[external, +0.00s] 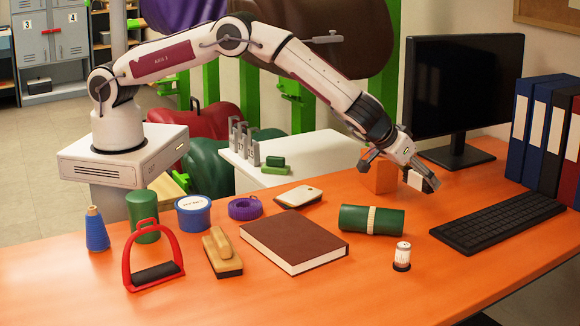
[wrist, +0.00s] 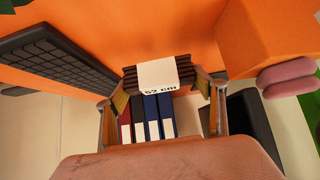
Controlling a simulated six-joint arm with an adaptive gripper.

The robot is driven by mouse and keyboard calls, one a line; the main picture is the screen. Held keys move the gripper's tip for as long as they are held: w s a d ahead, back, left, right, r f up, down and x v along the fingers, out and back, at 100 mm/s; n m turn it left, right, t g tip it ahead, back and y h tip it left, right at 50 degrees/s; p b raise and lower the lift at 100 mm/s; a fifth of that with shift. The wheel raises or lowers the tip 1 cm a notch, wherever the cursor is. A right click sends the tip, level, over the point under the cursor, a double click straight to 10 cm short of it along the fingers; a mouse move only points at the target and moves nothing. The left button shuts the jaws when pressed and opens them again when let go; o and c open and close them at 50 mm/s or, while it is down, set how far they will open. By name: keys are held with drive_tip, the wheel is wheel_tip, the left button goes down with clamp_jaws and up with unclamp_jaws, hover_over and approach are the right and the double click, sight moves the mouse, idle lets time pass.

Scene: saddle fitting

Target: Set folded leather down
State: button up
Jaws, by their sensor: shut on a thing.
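The folded leather (wrist: 130,79) is a small dark brown layered stack with a white paper band marked "52 cm". My gripper (wrist: 160,90) is shut on it, one finger at each end. In the external view my gripper (external: 418,178) is at the back right of the orange desk, between the monitor and the keyboard. There the folded leather (external: 434,183) shows only as a small white and dark piece at the fingertips. Whether it touches the desk or hangs just above it, I cannot tell.
An orange block (external: 380,176) stands left of my gripper. The monitor (external: 464,85) is behind, the keyboard (external: 498,221) to the right, and binders (external: 545,135) beyond.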

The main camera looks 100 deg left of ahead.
drive_tip(key=shift+f, duration=0.9)
drive_tip(key=shift+f, duration=0.1)
drive_tip(key=shift+f, duration=1.8)
drive_tip(key=shift+f, duration=0.1)
drive_tip(key=o, duration=1.3)
drive_tip(key=shift+s+d+r, duration=0.1)
drive_tip(key=shift+d+r, duration=0.05)
drive_tip(key=shift+r, duration=0.15)
drive_tip(key=shift+v, duration=5.75)
